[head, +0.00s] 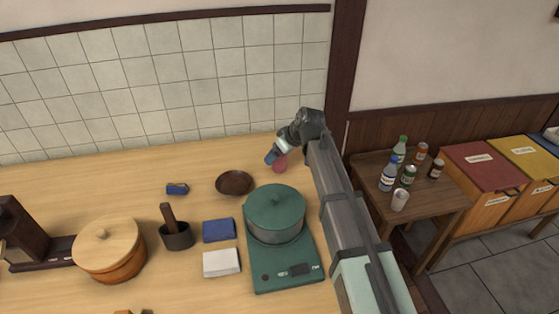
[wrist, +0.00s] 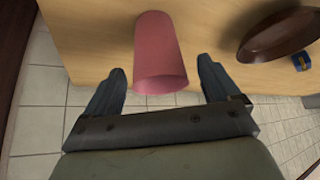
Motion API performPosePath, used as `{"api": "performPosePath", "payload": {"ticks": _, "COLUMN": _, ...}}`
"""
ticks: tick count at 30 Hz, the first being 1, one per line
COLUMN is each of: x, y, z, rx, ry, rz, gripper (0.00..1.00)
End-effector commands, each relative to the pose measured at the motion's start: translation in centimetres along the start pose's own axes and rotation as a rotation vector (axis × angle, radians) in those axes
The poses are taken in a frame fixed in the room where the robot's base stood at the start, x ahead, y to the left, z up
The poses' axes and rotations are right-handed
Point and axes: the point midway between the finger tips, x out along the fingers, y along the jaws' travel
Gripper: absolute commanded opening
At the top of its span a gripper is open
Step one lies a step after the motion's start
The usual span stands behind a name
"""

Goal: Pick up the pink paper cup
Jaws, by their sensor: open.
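The pink paper cup (wrist: 160,52) shows in the wrist view between the two fingers of my gripper (wrist: 160,84), with a clear gap on each side. Its wider open end faces my gripper. In the head view the cup (head: 280,165) is a small pink shape on the wooden counter near the tiled wall, partly hidden by my gripper (head: 273,158). My gripper is open and beside the cup, at its left in the head view. I cannot tell whether a finger touches it there.
A dark brown bowl (head: 235,183) lies left of the cup, with a small blue object (head: 177,189) beyond it. A green pot (head: 274,213) stands on a green scale-like cooker (head: 286,272) in front. A side table (head: 425,200) with bottles and cans stands at right.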

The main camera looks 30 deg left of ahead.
Motion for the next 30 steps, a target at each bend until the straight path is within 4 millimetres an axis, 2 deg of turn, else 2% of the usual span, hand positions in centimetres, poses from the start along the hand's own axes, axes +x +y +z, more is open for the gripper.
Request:
{"api": "performPosePath", "payload": {"ticks": 3, "x": 1.7, "y": 0.0, "z": 0.1, "rx": 0.000, "ry": -0.002, "rz": 0.000, "gripper": 0.89}}
{"api": "performPosePath", "payload": {"ticks": 6, "x": 2.5, "y": 0.0, "z": 0.1, "rx": 0.000, "ry": 0.000, "rz": 0.002, "gripper": 0.89}}
{"api": "performPosePath", "payload": {"ticks": 13, "x": 2.6, "y": 0.0, "z": 0.1, "rx": 0.001, "ry": 0.000, "rz": 0.002, "gripper": 0.89}}
{"api": "performPosePath", "payload": {"ticks": 30, "x": 2.6, "y": 0.0, "z": 0.1, "rx": 0.000, "ry": 0.000, "rz": 0.002, "gripper": 0.36}}
